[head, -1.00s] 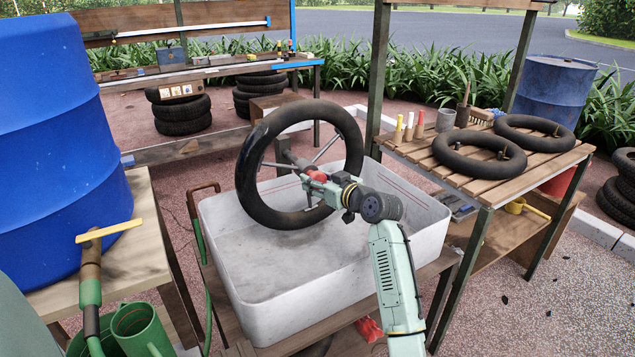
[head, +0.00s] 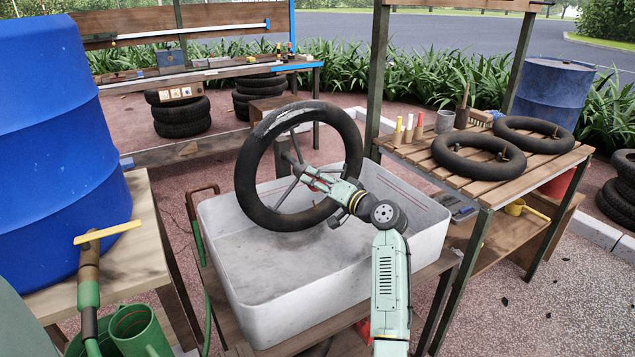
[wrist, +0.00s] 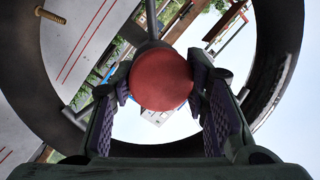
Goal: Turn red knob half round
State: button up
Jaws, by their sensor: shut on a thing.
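The round red knob (wrist: 162,80) fills the middle of the wrist view, at the hub of a spoked wheel carrying a black inner tube (head: 247,170). My gripper (head: 312,179) is shut on the knob, with a purple-padded finger on either side of it. In the head view my gripper and wrist hide most of the knob. The tube stands upright above a white basin (head: 240,325) and shows as a dark ring in the wrist view. A light grey patch (head: 271,121) lies at the tube's upper left. A brass valve (wrist: 48,16) shows in the wrist view.
A blue barrel (head: 55,150) and a yellow-handled tool (head: 108,232) stand at the left, with a green can (head: 140,332) in front. A slatted table (head: 420,158) at the right holds two tubes. Open paving lies at the front right.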

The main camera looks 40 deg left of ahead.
jog(key=shift+f+m+y, duration=0.15)
jog(key=shift+m+y, duration=0.15)
jog(key=shift+m, duration=0.8)
jog(key=o, duration=1.2)
jog(key=d, duration=0.4)
jog(key=s+d, duration=0.1)
jog(key=d, duration=0.3)
jog(key=s+d, duration=0.1)
jog(key=d, duration=0.2)
jog(key=shift+s+d, duration=0.1)
jog(key=shift+d, duration=0.3)
